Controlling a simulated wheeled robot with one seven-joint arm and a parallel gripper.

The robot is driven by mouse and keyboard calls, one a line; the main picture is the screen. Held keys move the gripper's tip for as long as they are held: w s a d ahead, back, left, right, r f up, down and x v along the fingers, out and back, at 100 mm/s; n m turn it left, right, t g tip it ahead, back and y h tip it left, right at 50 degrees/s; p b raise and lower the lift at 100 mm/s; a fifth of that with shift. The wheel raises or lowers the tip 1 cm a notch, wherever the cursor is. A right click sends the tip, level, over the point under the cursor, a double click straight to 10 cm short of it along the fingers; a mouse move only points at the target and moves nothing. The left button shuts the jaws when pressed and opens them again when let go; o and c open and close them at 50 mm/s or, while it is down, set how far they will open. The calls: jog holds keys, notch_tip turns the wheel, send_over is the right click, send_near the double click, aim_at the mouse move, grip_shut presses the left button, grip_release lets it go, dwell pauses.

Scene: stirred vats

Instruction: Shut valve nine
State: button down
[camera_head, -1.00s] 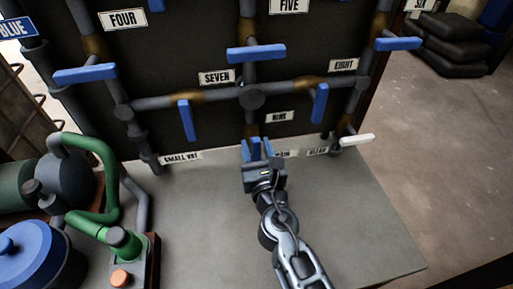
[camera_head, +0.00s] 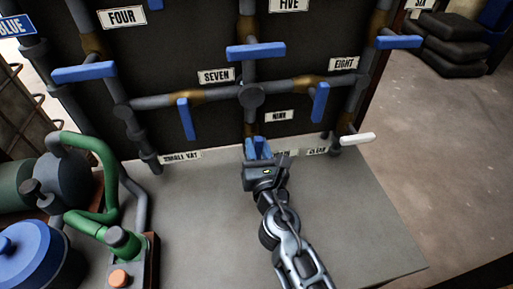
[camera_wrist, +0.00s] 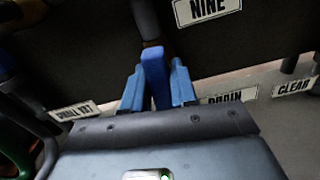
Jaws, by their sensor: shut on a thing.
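The "NINE" label (camera_head: 279,116) is on the dark panel at the centre, and it also shows in the wrist view (camera_wrist: 208,8). Below and left of it, valve nine's blue handle (camera_wrist: 155,75) sits on the lower end of the centre pipe. My gripper (camera_head: 258,150) is at this handle, with a blue finger on each side of it. In the wrist view my gripper (camera_wrist: 158,88) is shut on the handle, which stands roughly upright between the fingers. The gripper body hides the handle's lower part.
Blue handles seven (camera_head: 186,119) and eight (camera_head: 319,102) hang on either side. A white handle (camera_head: 357,139) sticks out at the right. A green hose (camera_head: 104,165) and a blue-lidded vessel (camera_head: 30,255) stand at the left. The grey bench top (camera_head: 355,220) is clear at the right.

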jog(key=m, duration=0.2)
jog(key=m+b, duration=0.1)
jog(key=shift+d+f, duration=0.2)
jog(key=shift+d, duration=0.05)
jog(key=m+b, duration=0.1)
jog(key=m, duration=0.4)
jog(key=shift+w+d+f+b, duration=0.1)
jog(key=shift+d+f+b, duration=0.1)
jog(key=shift+b, duration=0.15)
jog(key=shift+w+d+f+m+b, duration=0.15)
jog(key=shift+m+b, duration=0.8)
jog(key=shift+m, duration=1.1)
jog(key=shift+s+d+f+m+b, duration=0.1)
jog(key=shift+f+m+b, duration=0.15)
jog(key=shift+m+b, duration=1.25)
jog(key=shift+m+p, duration=0.5)
jog(key=shift+m, duration=0.25)
jog(key=c, duration=1)
grip_release()
jog(key=shift+a, duration=0.1)
